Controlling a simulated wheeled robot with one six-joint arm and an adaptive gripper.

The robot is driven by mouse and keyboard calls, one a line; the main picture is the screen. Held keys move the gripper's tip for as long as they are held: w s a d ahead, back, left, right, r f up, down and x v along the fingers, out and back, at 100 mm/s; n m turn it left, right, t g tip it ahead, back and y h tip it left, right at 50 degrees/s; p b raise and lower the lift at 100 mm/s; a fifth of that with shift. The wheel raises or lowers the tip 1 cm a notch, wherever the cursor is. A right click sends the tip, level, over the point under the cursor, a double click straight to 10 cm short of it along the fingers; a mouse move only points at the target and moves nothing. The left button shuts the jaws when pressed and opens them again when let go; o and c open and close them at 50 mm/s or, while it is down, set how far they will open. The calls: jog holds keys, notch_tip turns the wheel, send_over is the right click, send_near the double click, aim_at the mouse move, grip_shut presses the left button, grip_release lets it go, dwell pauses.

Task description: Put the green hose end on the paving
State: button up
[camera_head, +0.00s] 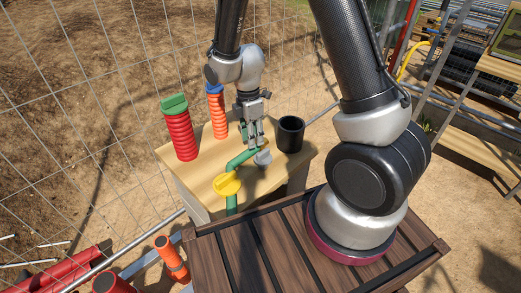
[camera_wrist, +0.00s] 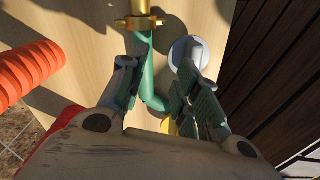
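A red ribbed hose piece with a green end (camera_head: 174,104) stands upright on the left of a light wooden table (camera_head: 200,190). A green pipe (camera_head: 242,160) with a yellow round part (camera_head: 228,184) is on the table's front side. It also shows in the wrist view (camera_wrist: 150,88). My gripper (camera_head: 252,142) points down over the table, to the right of the red hose piece. In the wrist view its fingers (camera_wrist: 160,75) are apart, with the green pipe between or below them; contact cannot be told. I cannot identify paving; the ground (camera_head: 110,190) looks like bare brown earth.
An orange ribbed piece with a blue end (camera_head: 217,112) stands behind the red one. A black cup (camera_head: 290,134) stands to the right of my gripper, and a grey round piece (camera_head: 263,158) is close below it. A wire fence (camera_head: 100,100) runs along the left.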

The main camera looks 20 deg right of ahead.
aim_at(249, 153)
jog(key=shift+w+a+n+t, duration=0.1)
jog(key=shift+w+n+t, duration=0.2)
jog(key=shift+w+n, duration=0.4)
jog(key=shift+w+a+n, duration=0.1)
jog(key=shift+w+n, duration=0.1)
jog(key=shift+n, duration=0.8)
notch_tip(249, 153, down, 8)
jog(key=shift+w+r, duration=0.1)
jog(key=shift+w, duration=0.05)
grip_shut()
jog(key=shift+r, duration=0.15)
